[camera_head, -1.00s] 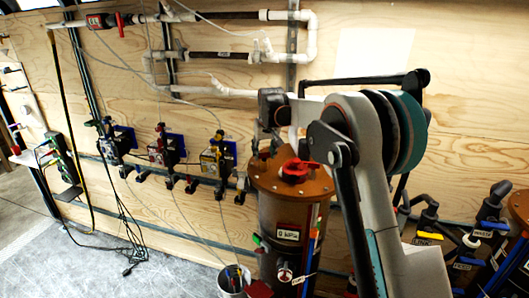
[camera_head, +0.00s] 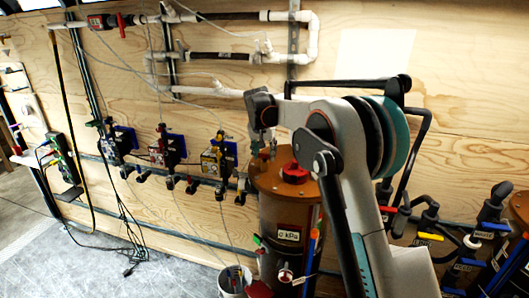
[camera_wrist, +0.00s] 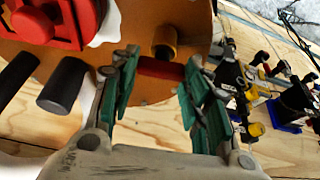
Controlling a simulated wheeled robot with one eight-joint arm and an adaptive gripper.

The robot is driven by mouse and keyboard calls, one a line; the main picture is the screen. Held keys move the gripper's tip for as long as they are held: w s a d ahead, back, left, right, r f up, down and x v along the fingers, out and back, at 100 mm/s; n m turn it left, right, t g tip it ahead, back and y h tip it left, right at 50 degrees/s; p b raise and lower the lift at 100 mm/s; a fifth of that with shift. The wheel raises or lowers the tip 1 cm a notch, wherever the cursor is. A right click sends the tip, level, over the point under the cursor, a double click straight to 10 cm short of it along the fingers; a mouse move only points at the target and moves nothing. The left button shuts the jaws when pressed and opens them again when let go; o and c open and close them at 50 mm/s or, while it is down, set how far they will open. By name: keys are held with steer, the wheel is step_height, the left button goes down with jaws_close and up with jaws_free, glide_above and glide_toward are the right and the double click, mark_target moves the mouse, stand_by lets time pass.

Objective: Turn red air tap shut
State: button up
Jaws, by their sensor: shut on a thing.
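The brown tank lid shows in the head view (camera_head: 265,184) and fills the upper part of the wrist view (camera_wrist: 120,57). In the head view, my gripper (camera_head: 267,150) reaches down at the lid's back edge, and the handle cannot be made out there.
A large red knob (camera_head: 295,173) tops the lid and also shows in the wrist view (camera_wrist: 55,20). Dark pipe stubs (camera_wrist: 63,85) stand near my gripper. White pipes (camera_head: 215,90) and valve units (camera_head: 165,149) line the plywood wall. A bucket (camera_head: 233,280) stands by the tank.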

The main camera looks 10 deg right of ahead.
steer(key=o, duration=1.1)
steer(key=shift+c, duration=0.2)
steer(key=v, duration=1.2)
steer(key=shift+s, duration=0.1)
